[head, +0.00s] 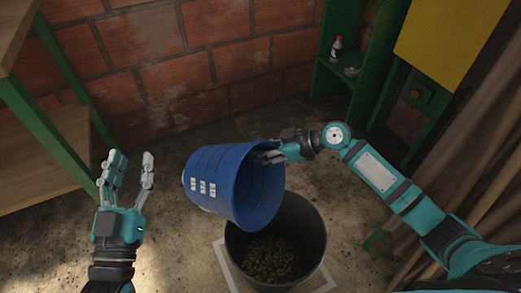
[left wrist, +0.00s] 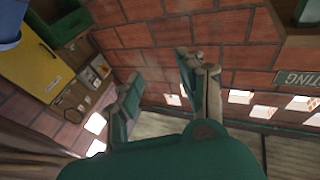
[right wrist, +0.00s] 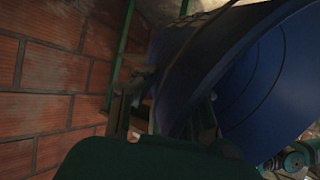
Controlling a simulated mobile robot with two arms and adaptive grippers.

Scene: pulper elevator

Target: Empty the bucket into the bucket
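A blue bucket (head: 215,183) is tilted on its side in the head view, its mouth facing right and down over a dark bucket (head: 312,228). The dark bucket stands upright on the floor and holds many small brownish pieces (head: 268,260). My right gripper (head: 268,156) is at the blue bucket's upper rim, with its fingers reaching over the edge; it looks shut on the rim. The blue bucket (right wrist: 250,80) fills much of the right wrist view, where the fingers are dark and partly hidden. My left gripper (head: 127,172) is open and empty, left of the blue bucket.
The dark bucket stands within a white floor outline (head: 228,265). A green-framed wooden shelf (head: 40,170) is at the left and a green shelf with a small bottle (head: 336,47) at the back right. A brick wall (head: 190,60) closes the back.

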